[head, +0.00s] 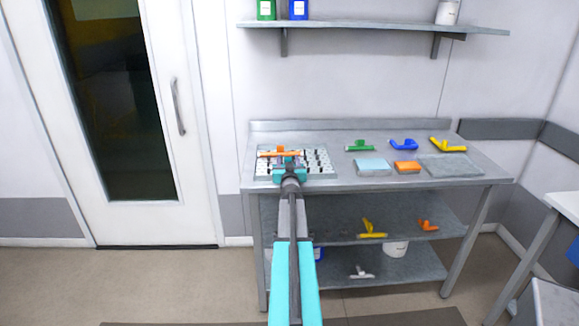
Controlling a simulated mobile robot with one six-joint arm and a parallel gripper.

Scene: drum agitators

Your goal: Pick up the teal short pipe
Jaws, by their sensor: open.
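My gripper (288,165) is at the left part of the steel bench, above or at a white perforated tray (322,158) with dark holes or pegs. It is open. Teal parts show at the end of my arm, and I cannot tell a separate teal short pipe from them at this size. An orange bar-shaped piece (278,153) shows just beyond the gripper, over the tray. My gripper and wrist hide the tray's middle.
On the steel bench (330,182) are green (359,146), blue (404,145) and yellow (448,145) pieces, a pale blue block (372,166), an orange block (407,167) and a grey mat (450,167). Shelves below hold yellow, orange and white pieces. A wall shelf (370,25) hangs above.

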